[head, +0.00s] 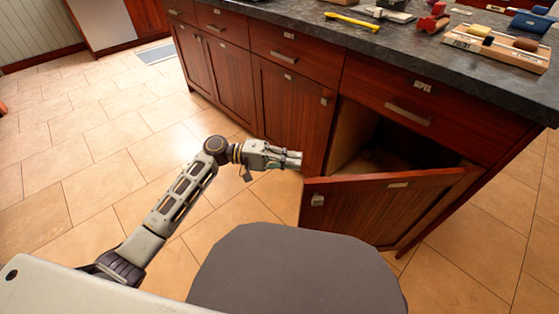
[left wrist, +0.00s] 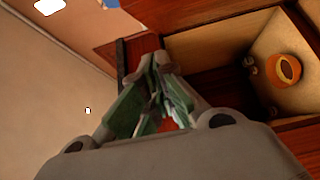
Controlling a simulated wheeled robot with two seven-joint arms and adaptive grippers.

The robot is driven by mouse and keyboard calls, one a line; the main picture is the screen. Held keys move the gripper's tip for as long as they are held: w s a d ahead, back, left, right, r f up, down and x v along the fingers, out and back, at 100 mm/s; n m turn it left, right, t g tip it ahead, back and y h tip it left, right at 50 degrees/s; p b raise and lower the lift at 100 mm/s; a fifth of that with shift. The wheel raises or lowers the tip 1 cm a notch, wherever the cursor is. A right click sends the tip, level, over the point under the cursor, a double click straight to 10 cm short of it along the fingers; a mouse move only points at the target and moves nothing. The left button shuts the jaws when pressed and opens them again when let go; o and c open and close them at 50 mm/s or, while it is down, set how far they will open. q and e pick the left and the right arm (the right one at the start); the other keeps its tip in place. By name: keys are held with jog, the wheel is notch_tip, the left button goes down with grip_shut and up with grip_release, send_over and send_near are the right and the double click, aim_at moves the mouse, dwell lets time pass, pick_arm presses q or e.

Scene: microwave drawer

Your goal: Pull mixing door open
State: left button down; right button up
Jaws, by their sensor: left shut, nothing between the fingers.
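The mixing door (head: 375,205) is a dark red wooden cabinet door on the lower right of the island. It stands swung out from its opening, with a small metal knob (head: 318,200) near its upper left corner and a pale label (head: 398,185) on its top edge. My left gripper (head: 300,159) is shut and empty, just above and left of the door's free edge, by the cabinet opening. In the left wrist view its fingers (left wrist: 162,85) are together in front of the open cabinet. My right gripper is not in view.
The dark cabinet interior (head: 385,145) is open; an orange round item (left wrist: 286,68) shows inside. A labelled drawer (head: 420,105) sits above. The dark countertop (head: 300,22) holds tools and a wooden tray (head: 497,48). Tiled floor (head: 80,160) is clear at left.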

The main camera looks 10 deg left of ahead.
pick_arm(q)
jog(key=s+d, duration=0.1)
jog(key=s, duration=0.1)
jog(key=s+d+b, duration=0.1)
jog(key=s, duration=0.1)
jog(key=shift+d, duration=0.1)
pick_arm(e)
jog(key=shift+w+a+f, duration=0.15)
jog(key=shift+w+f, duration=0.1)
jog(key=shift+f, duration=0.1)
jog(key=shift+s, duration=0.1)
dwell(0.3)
